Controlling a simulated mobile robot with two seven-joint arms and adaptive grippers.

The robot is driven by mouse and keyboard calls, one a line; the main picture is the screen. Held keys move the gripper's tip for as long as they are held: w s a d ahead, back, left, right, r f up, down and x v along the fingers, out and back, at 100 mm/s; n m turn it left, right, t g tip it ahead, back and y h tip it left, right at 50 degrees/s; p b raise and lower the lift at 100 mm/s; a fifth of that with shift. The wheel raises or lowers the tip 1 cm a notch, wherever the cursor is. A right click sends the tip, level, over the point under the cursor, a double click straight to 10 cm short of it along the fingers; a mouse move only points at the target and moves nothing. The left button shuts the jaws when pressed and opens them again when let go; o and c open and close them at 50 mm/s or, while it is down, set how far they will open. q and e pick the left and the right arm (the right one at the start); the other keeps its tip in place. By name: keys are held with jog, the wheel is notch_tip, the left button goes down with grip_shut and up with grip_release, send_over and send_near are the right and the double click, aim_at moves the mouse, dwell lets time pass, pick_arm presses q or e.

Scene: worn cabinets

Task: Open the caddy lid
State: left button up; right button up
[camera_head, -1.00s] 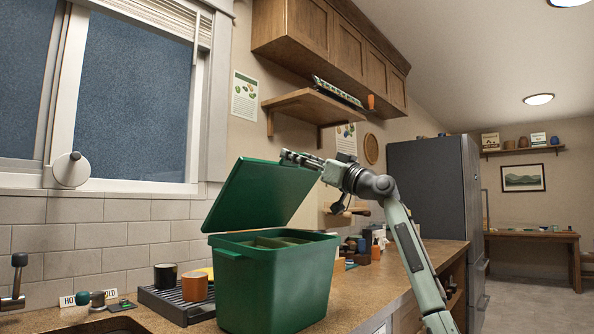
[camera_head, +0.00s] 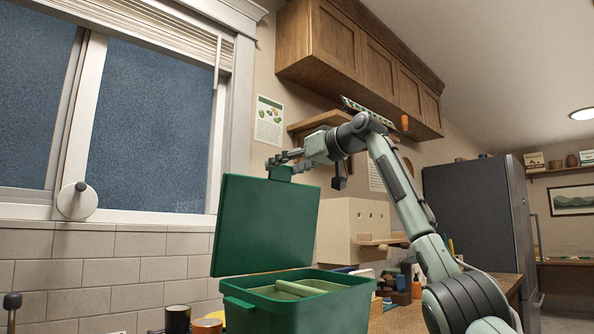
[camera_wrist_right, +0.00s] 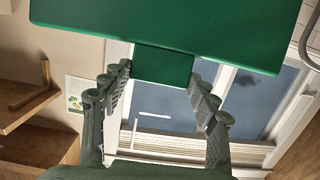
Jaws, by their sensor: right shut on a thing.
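The green caddy (camera_head: 300,319) stands on the counter in the head view, with a divider visible inside its open top. Its green lid (camera_head: 262,225) stands raised, nearly upright, along the back left of the caddy. My right gripper (camera_head: 281,160) is at the lid's upper edge, shut on the small tab there. In the right wrist view the lid (camera_wrist_right: 170,25) fills the top, and its tab (camera_wrist_right: 162,68) sits between the two fingers of my right gripper (camera_wrist_right: 160,74). My left gripper is not in view.
A dark cup (camera_head: 177,319) and an orange cup (camera_head: 208,326) stand left of the caddy. A window (camera_head: 150,125) and tiled wall (camera_head: 140,255) are behind it. A wall shelf (camera_head: 318,121) and cabinets (camera_head: 360,60) hang above my right arm.

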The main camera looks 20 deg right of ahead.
jog(key=shift+w+r, duration=0.15)
jog(key=shift+a, duration=0.1)
jog(key=o, duration=1.7)
jog(key=v, duration=1.2)
jog(key=shift+r, duration=0.1)
